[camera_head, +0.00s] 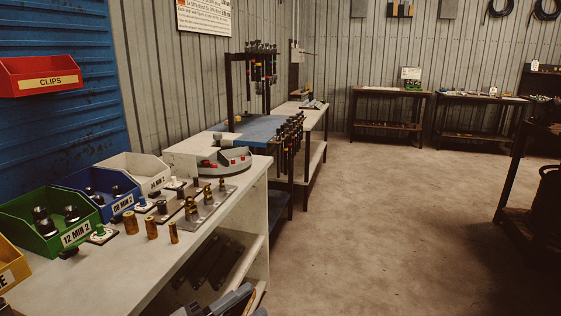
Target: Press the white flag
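Small flag-like pieces on little square plates stand in a row in front of the bins on the white workbench (120,275). A white one (174,183) stands near the white bin (135,171), at the back of the row. It is small, and its exact shape is hard to make out. My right gripper is out of view.
Green (50,222), blue (103,189) and yellow (12,263) bins line the bench's left side. Brass fittings (151,227) and a metal plate with fittings (208,203) stand near its front edge. A grey device with red parts (224,161) sits behind.

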